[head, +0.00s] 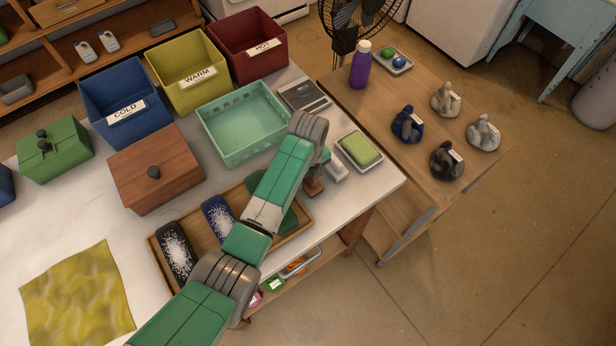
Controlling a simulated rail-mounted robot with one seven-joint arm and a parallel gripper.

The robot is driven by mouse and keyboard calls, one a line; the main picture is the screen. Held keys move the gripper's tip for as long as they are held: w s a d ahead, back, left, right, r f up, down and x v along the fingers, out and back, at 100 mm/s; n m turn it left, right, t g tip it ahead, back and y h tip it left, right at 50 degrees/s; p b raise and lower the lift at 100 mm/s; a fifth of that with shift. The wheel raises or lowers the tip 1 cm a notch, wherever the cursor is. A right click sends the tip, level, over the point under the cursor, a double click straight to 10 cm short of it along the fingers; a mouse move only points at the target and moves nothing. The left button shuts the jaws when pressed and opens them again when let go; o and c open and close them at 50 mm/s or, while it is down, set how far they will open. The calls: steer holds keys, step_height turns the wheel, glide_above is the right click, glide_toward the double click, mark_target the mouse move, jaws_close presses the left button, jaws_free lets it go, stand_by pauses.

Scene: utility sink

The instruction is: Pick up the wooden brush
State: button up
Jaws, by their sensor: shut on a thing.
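The wooden brush (313,188) shows as a small brown piece at my gripper (323,177), just past the right end of the wooden tray. My gripper is shut on it. My wrist hides much of the jaws and part of the brush. I cannot tell whether the brush touches the table or is clear of it. The wooden tray (155,257) lies under my arm. It holds a black brush (175,250), a blue brush (217,217) and a green item (288,219) partly hidden by my arm.
A green sponge on a dish (359,150) sits right of my gripper, near the table edge. A mint basket (235,125) and a brown lidded box (155,172) stand behind the tray. Blue (120,95), yellow (187,72) and red (246,45) bins stand at the back.

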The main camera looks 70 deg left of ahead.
step_height(320, 180, up, 10)
steer(key=shift+f, duration=0.1)
